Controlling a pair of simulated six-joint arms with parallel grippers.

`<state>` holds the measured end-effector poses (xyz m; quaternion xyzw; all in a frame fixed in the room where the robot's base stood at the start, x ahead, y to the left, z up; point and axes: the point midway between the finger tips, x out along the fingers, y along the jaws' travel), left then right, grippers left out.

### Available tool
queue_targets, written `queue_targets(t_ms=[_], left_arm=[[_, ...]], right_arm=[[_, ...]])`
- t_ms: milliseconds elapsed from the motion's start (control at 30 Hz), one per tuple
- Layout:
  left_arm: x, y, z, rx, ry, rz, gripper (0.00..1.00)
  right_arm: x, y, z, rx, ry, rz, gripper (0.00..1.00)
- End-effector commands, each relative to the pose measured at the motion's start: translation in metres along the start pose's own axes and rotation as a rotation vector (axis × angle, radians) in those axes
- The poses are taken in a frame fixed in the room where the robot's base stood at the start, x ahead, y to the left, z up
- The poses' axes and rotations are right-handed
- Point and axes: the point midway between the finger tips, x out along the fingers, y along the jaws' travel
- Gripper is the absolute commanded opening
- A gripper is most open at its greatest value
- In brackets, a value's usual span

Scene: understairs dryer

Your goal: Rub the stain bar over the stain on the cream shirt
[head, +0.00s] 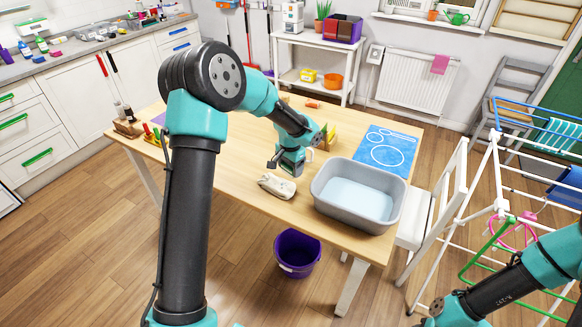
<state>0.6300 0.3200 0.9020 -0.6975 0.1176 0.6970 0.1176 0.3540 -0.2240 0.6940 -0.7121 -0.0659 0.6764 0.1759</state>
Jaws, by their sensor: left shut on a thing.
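The cream shirt (277,187) appears as a small crumpled bundle on the wooden table, left of the grey basin. My left gripper (285,170) is low over the table, just behind the bundle and close to it. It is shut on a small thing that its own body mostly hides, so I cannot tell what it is. I cannot tell whether it touches the cloth. I cannot make out the stain or the stain bar. My right arm comes in at the lower right, and its gripper is not in view.
A grey basin (325,203) stands right of the bundle. A blue mat (394,142) with white outlines lies behind it. A white chair (416,219) and drying rack (495,150) stand to the right. A purple bucket (297,255) is on the floor. The table's left part is mostly clear.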

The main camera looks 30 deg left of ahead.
Motion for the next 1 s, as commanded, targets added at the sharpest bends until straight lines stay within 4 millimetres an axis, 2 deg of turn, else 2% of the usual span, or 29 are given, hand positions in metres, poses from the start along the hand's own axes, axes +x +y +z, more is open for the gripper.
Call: queue_targets(t_ms=[867, 1000], left_arm=[[0.078, 0.006, -0.005, 0.011, -0.003, 0.001, 0.47], [0.079, -0.010, -0.002, 0.005, 0.000, -0.001, 0.47]], right_arm=[[0.000, 0.000, 0.000, 0.000, 0.000, 0.000, 0.43], [0.000, 0.000, 0.000, 0.000, 0.000, 0.000, 0.43]])
